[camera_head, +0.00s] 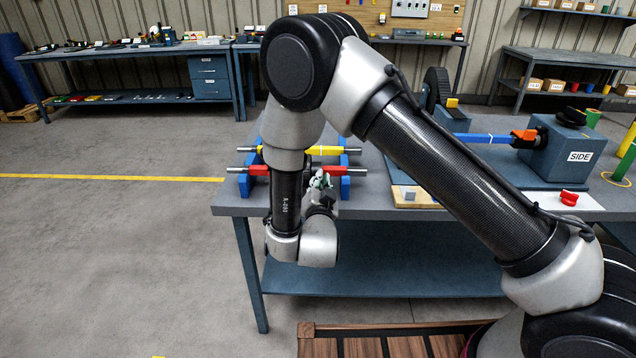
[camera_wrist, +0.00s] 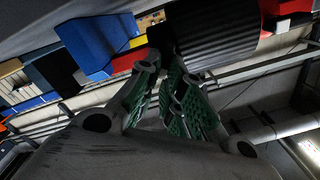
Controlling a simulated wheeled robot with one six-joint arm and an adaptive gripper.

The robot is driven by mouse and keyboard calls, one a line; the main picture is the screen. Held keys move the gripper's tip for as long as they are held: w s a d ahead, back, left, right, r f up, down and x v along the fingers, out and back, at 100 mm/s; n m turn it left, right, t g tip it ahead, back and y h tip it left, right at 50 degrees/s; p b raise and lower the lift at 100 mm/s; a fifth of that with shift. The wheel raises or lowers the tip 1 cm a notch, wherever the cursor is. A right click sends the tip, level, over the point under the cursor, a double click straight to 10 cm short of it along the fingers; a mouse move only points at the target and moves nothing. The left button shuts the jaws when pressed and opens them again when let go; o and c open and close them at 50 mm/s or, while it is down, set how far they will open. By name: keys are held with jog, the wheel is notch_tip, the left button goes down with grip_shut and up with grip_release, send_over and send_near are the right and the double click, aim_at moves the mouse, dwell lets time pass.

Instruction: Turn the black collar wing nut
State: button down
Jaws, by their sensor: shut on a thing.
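In the wrist view a large black ribbed collar (camera_wrist: 222,38) fills the top right, beside a red part (camera_wrist: 268,8). A dark tab (camera_wrist: 160,38) on its left side looks like a wing of the nut. My gripper (camera_wrist: 168,58) has green-padded fingers closed around this tab, though dark shade hides the exact contact. In the head view my gripper (camera_head: 320,182) is low at the table's front edge, close to the red roller (camera_head: 292,170). The black nut cannot be made out there, behind or beside my fingers.
A yellow roller (camera_head: 325,151) lies behind the red one on blue stands (camera_head: 345,186).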

jog(key=m, duration=0.5)
jog(key=shift+d+f+m, duration=0.25)
jog(key=shift+f+m, duration=0.05)
jog(key=m, duration=0.5)
jog(key=shift+f, duration=0.4)
jog(key=c, duration=1.5)
grip_release()
jog(key=shift+c, duration=0.2)
jog(key=shift+d, duration=0.1)
jog(key=s, duration=0.7)
jog(key=shift+s, duration=0.25)
